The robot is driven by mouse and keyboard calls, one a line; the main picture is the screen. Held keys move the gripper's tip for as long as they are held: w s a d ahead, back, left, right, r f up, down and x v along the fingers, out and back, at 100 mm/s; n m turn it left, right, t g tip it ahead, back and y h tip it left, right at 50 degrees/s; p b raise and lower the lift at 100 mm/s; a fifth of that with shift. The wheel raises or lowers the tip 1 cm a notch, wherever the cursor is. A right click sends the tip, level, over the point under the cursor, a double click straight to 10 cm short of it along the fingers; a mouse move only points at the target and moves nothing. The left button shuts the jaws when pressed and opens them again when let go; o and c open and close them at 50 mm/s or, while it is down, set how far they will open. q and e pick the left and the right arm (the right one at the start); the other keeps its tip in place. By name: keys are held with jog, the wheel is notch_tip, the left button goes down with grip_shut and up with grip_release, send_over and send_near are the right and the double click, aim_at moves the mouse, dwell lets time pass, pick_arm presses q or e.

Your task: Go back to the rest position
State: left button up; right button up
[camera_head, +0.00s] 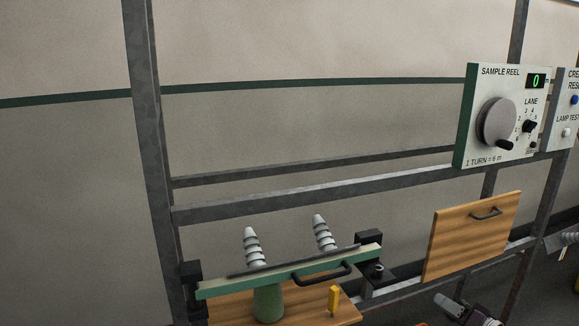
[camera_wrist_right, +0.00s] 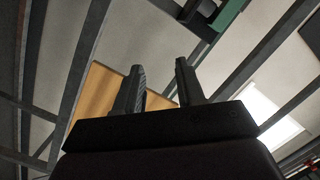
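My right gripper (camera_wrist_right: 160,68) shows in the right wrist view with its two dark fingers well apart and nothing between them. A wooden panel (camera_wrist_right: 97,92) lies behind the fingers in that view, apart from them as far as I can tell. In the head view, a dark jointed part shows low at the bottom right; I cannot make out fingers on it. My left gripper is not in the head view.
A grey metal frame (camera_head: 150,150) crosses the view. A green bar (camera_head: 225,284) with a black handle and two grey ribbed cones (camera_head: 253,246) sits low in it. A wooden door (camera_head: 470,236) and the sample reel panel (camera_head: 465,120), reading 0, are at right.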

jog(key=s+d+f+g+h+p, duration=0.2)
jog(key=s+d+f+g+h, duration=0.15)
jog(key=h, duration=0.65)
jog(key=s+a+r+n+g+p, duration=0.1)
jog(key=s+a+g+p, duration=0.1)
jog(key=s+a+g, duration=0.85)
jog(key=s+a+r+n+p, duration=0.1)
jog(key=s+a+r, duration=0.4)
jog(key=s+a, duration=0.2)
jog(key=s+a+r+n+y+p, duration=0.1)
jog(key=s+a+r, duration=0.5)
jog(key=s, duration=0.6)
jog(key=shift+s+a+r+n+t+p, duration=0.2)
jog(key=shift+s+a+n+t+p, duration=0.15)
jog(key=shift+a+p, duration=0.6)
